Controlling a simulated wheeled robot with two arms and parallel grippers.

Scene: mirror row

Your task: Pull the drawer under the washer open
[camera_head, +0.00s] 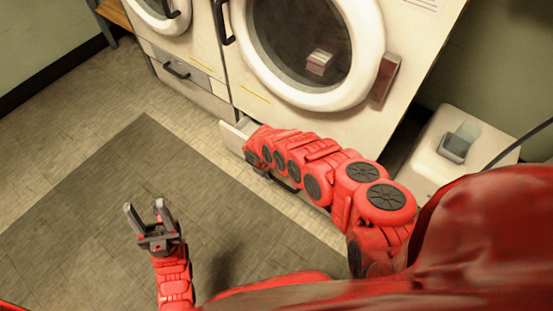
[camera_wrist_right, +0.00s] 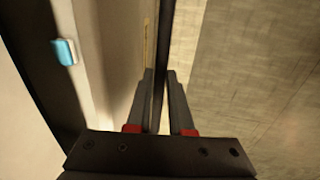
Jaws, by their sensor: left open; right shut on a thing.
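The washer (camera_head: 420,45) is a white front-loader with a round glass door (camera_head: 300,40) at the top of the head view. The drawer (camera_head: 235,133) under it stands partly out, its pale left corner showing beyond the washer's front. My right arm covers much of it. In the right wrist view my right gripper (camera_wrist_right: 160,85) is shut on a dark bar, the drawer handle (camera_wrist_right: 162,40); part of the handle shows below the arm in the head view (camera_head: 287,184). My left gripper (camera_head: 146,212) is open and empty above the floor mat, away from the drawer.
A second washer with a closed drawer (camera_head: 185,78) stands to the left. A dark mat (camera_head: 110,190) covers the floor in front. A white box-like unit (camera_head: 445,155) stands at the right. A small blue thing (camera_wrist_right: 65,52) shows in the wrist view.

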